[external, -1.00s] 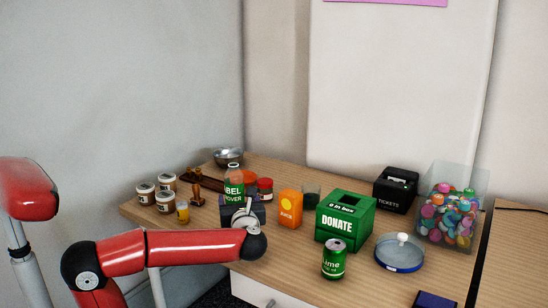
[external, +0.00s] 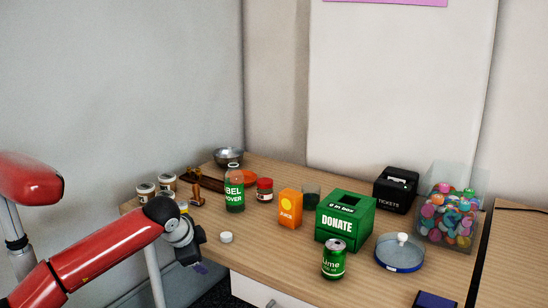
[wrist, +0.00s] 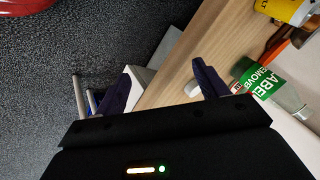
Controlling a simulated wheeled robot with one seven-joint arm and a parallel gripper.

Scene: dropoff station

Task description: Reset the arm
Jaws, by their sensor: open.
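My red arm (external: 105,250) reaches in from the lower left in the external view. My gripper (external: 196,267) hangs off the front left edge of the wooden table (external: 270,262), apart from the things on it. In the wrist view my gripper (wrist: 163,88) has its two dark fingers spread wide.
A white cap (external: 226,237) lies near the front edge. Jars (external: 146,192), a juice box (external: 290,208), a green donation box (external: 345,221), a lime can (external: 333,260), a blue-rimmed dish (external: 400,266), a ticket box (external: 396,190) and a clear bin (external: 433,240) stand on the table.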

